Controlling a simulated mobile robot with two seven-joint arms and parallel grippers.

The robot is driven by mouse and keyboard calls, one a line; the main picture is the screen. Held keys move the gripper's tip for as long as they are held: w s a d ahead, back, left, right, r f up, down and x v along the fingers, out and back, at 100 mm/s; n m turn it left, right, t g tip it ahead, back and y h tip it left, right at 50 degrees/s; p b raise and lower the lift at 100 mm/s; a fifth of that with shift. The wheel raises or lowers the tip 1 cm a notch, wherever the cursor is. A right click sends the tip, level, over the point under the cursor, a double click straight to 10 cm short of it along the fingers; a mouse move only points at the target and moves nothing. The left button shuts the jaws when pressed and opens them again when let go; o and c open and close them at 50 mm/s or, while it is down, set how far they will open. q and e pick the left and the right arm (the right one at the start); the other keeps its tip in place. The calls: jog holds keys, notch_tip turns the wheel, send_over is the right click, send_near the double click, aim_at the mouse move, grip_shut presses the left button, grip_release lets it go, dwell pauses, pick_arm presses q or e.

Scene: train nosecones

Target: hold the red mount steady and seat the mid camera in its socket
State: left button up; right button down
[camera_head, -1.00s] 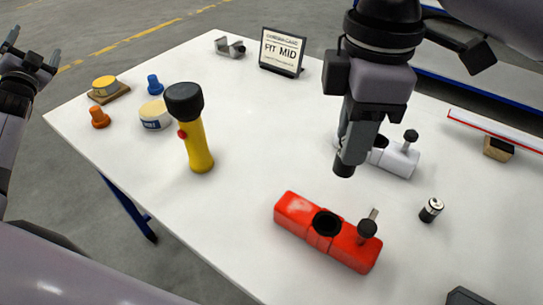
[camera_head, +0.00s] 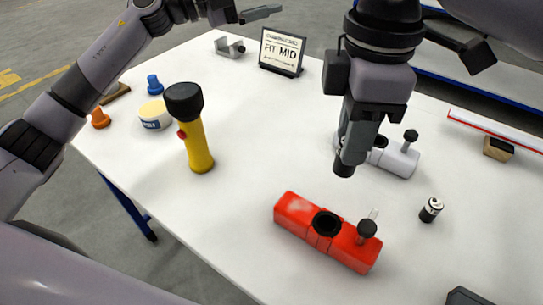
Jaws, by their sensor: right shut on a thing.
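The red mount (camera_head: 295,213) lies on the white table at front centre. It has a round dark socket (camera_head: 326,223) in its middle and a black-knobbed screw (camera_head: 367,229) at its right end. My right gripper (camera_head: 347,153) points down above and behind the mount, apart from it. It is shut on a small dark cylinder (camera_head: 343,170), which looks like the mid camera; the fingers hide most of it. My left gripper (camera_head: 260,13) is at the top edge over the table's far side, away from the mount. It is partly cut off, so its opening is unclear.
A yellow flashlight (camera_head: 198,145) stands left of the mount. A grey mount (camera_head: 400,160) lies behind the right gripper. A small black-and-silver cylinder (camera_head: 431,209) stands at right. A "FIT MID" sign (camera_head: 282,50) stands at the back.

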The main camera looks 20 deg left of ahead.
pick_arm(q)
jog(key=s+d+f+m+g+y, duration=0.1)
jog(key=s+d+f+g, duration=0.4)
jog(key=d, duration=0.5)
jog(key=n+g+y, duration=0.7)
jog(key=y, duration=0.4)
send_near(288, 202)
jog(key=x, duration=1.2)
